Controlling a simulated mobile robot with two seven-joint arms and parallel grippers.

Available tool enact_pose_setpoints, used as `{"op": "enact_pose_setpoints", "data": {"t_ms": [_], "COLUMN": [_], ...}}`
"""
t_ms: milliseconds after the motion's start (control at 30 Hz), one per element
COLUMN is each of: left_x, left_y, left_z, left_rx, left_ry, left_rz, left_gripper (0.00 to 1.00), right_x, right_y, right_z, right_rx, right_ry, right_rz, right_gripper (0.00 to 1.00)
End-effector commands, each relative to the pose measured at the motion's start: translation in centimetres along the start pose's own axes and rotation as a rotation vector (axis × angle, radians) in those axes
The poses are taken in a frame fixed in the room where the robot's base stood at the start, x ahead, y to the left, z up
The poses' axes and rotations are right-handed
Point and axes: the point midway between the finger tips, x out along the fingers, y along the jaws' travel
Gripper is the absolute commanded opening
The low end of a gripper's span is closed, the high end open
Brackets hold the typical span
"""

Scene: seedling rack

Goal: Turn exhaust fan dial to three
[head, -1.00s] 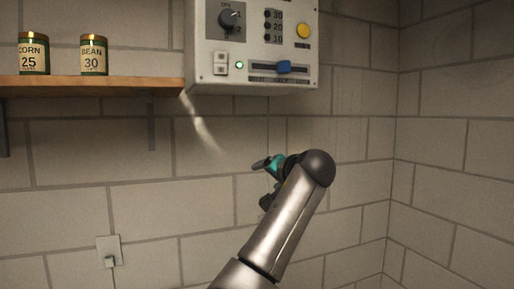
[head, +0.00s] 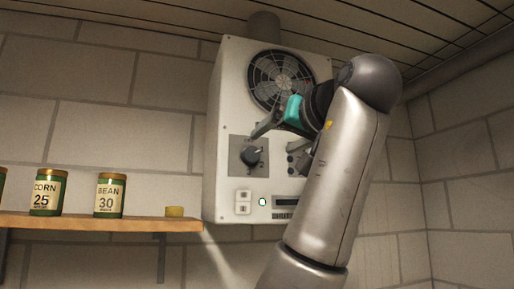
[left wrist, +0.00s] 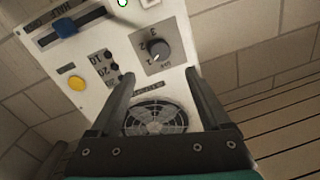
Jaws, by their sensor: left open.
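The exhaust fan dial (head: 251,156) is a dark round knob on a grey square plate, on the white control box (head: 228,105) on the wall. In the left wrist view the dial (left wrist: 160,49) appears turned around, with a light mark at its lower left; small numbers beside it are hard to read. My left gripper (head: 281,147) is open in front of the box, just right of the dial in the head view. In the left wrist view its two fingers (left wrist: 159,75) are spread, with the dial lying beyond and between the tips, apparently not touched. My right gripper is not in view.
The round fan grille (head: 280,80) is above the dial. White switches (head: 243,202) and a green light (head: 262,202) sit below. The left wrist view shows a yellow button (left wrist: 76,83) and blue slider (left wrist: 66,27). A wooden shelf (head: 100,222) with cans is at left.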

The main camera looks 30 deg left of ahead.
Motion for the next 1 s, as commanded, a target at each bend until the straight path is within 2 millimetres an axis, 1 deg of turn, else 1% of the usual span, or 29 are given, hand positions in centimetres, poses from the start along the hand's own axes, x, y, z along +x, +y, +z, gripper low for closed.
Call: {"op": "enact_pose_setpoints", "data": {"t_ms": [33, 300, 400, 500, 600, 700, 933, 967, 1000], "left_x": [1.3, 7.0, 8.7, 9.8, 10.6, 10.9, 10.9, 10.9, 10.9], "left_y": [-0.2, -0.1, -0.1, -0.1, -0.1, 0.0, 0.0, 0.0, 0.0], "left_z": [-0.2, -0.2, -0.2, -0.2, -0.1, 0.0, 0.0, 0.0, 0.0], "left_rx": [0.001, 0.003, 0.002, 0.001, 0.000, 0.000, 0.000, 0.000, 0.000], "left_ry": [-0.005, -0.003, -0.002, -0.002, -0.002, -0.001, -0.001, -0.001, -0.001], "left_rz": [-0.004, -0.003, -0.001, -0.001, -0.001, 0.001, 0.001, 0.001, 0.001], "left_gripper": [0.81, 0.81, 0.81, 0.81, 0.81, 0.81, 0.81, 0.79, 0.75], "right_x": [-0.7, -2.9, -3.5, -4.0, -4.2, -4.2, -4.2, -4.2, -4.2], "right_y": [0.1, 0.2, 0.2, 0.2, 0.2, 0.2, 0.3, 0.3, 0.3], "right_z": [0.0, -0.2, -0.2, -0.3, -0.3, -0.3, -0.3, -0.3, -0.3], "right_rx": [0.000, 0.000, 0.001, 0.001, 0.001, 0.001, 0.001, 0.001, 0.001], "right_ry": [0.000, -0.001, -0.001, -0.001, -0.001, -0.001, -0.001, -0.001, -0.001], "right_rz": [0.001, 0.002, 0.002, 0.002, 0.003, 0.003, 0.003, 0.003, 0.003], "right_gripper": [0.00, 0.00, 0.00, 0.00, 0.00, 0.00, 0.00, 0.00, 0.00]}}
